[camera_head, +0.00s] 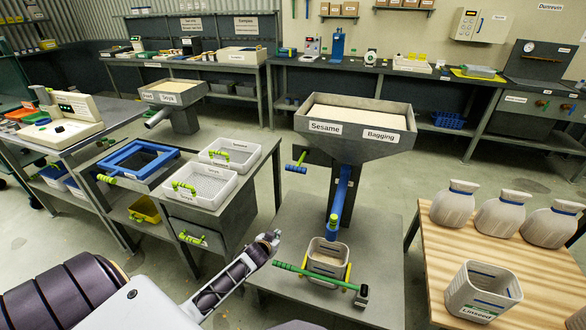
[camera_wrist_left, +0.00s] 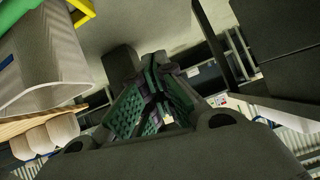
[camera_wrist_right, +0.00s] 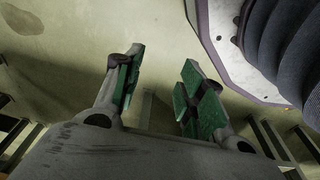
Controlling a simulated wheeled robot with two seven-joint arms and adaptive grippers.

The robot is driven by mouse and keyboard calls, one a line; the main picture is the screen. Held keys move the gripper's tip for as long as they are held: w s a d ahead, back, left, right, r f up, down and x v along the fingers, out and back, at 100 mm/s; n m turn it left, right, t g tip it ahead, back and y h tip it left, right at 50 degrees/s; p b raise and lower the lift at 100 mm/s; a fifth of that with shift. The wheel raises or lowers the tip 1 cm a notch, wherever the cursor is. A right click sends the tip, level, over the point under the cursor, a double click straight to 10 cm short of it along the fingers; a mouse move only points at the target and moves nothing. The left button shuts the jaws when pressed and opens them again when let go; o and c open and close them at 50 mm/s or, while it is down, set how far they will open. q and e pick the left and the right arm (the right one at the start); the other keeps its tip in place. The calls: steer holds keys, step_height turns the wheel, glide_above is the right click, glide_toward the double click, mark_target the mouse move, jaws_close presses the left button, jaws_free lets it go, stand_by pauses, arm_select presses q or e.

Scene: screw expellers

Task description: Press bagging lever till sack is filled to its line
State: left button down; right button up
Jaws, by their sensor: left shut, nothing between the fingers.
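The bagging hopper (camera_head: 350,130), labelled Sesame and Bagging, stands at centre in the head view with pale material in it. Its blue chute (camera_head: 340,198) points down at an open beige sack (camera_head: 328,262), held between yellow holders. A long green lever (camera_head: 305,273) crosses in front of the sack. The fill line and the level inside cannot be made out. My left gripper (camera_head: 272,240) is shut and empty, left of the sack and above the lever's left end, apart from it. It also shows in the left wrist view (camera_wrist_left: 152,105). My right gripper (camera_wrist_right: 158,90) is open and empty, over bare floor.
A wooden table (camera_head: 445,262) at right bears several closed sacks (camera_head: 500,212) and an open Linseed container (camera_head: 482,292). White sieve trays (camera_head: 200,186) and a blue frame (camera_head: 138,163) lie on the bench at left. Small blue-green handles (camera_head: 296,163) stick out beside the hopper.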

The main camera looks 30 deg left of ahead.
arm_select(q)
steer(key=w+r+t+b, duration=0.2)
steer(key=w+r+t, duration=0.1)
steer(key=r, duration=1.2)
steer(key=w+r+n+t+y+b, duration=0.1)
steer(key=w+r+t+b, duration=0.2)
steer(key=r, duration=1.2)
steer(key=shift+w+a+n, duration=0.15)
steer(key=shift+w+n, duration=0.15)
steer(key=shift+w, duration=0.35)
arm_select(e)
steer(key=w+a+r, duration=0.1)
steer(key=a+r, duration=0.1)
steer(key=r, duration=0.3)
steer(key=w+a+r, duration=0.1)
steer(key=w+r, duration=0.1)
steer(key=r, duration=0.4)
steer(key=shift+w+a+y, duration=0.25)
steer(key=shift+a+y, duration=0.05)
steer(key=shift+a, duration=0.1)
arm_select(q)
steer(key=shift+w, duration=0.15)
